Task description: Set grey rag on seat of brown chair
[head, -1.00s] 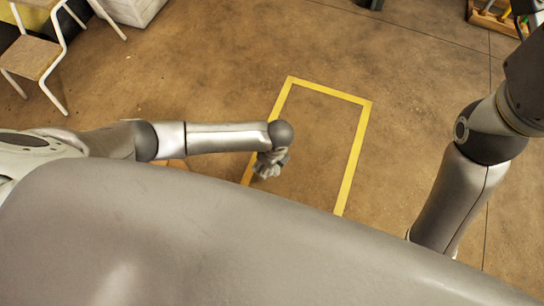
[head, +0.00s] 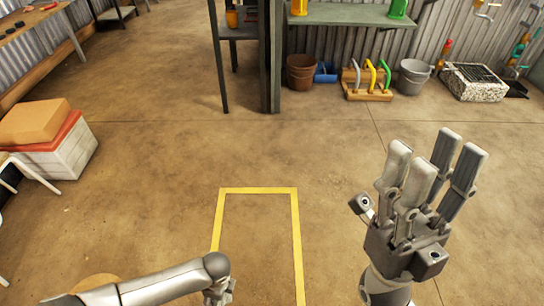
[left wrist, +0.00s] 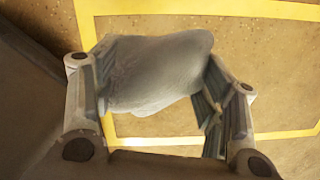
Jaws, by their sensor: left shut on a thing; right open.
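The grey rag (left wrist: 155,75) is a smooth, bunched grey cloth between the fingers of my left gripper (left wrist: 155,88) in the left wrist view. It hangs above the floor, over the yellow-marked area. In the head view my left gripper (head: 219,292) is small at the bottom, and the rag cannot be made out there. My right gripper (head: 428,165) is open and empty, raised with fingers up at the right. White chair tubing (head: 35,175) shows at the left edge; no brown seat is clearly visible there.
A yellow floor outline (head: 258,190) lies ahead on open brown floor. A round tan surface (head: 95,284) is partly hidden behind my left arm. A white crate (head: 62,155) with orange items stands left. A dark shelf (head: 270,60), buckets (head: 412,76) and a tool rack (head: 367,90) stand at the back.

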